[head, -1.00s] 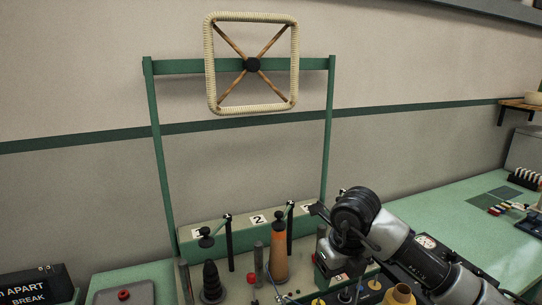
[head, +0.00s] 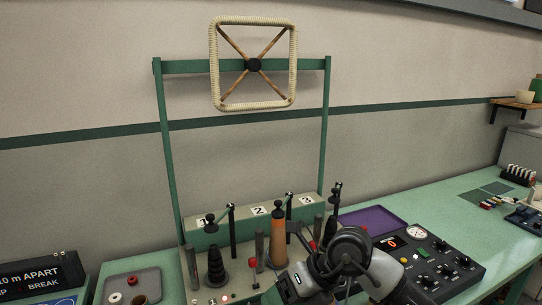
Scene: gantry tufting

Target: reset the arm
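A square frame wound in cream cord (head: 254,104) with a wooden cross and black hub hangs on the green gantry (head: 168,150). Below it is a green station block (head: 233,217) labelled 1, 2, 3. A black stepped cone (head: 216,265) stands at station 1 and an orange cone (head: 279,240) at station 2. A red-knobbed lever (head: 253,264) stands between them. My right arm comes in from the lower right. Its gripper (head: 290,290) is low in front of station 3; the fingers are not clear. It hides the area behind it. My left gripper is not in view.
A control box (head: 440,281) with a red display, gauge and knobs stands right of my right arm, with a purple panel (head: 373,221) behind it. A black sign (head: 40,275) and grey tray (head: 125,290) are at left. The green bench (head: 430,203) is mostly clear farther right.

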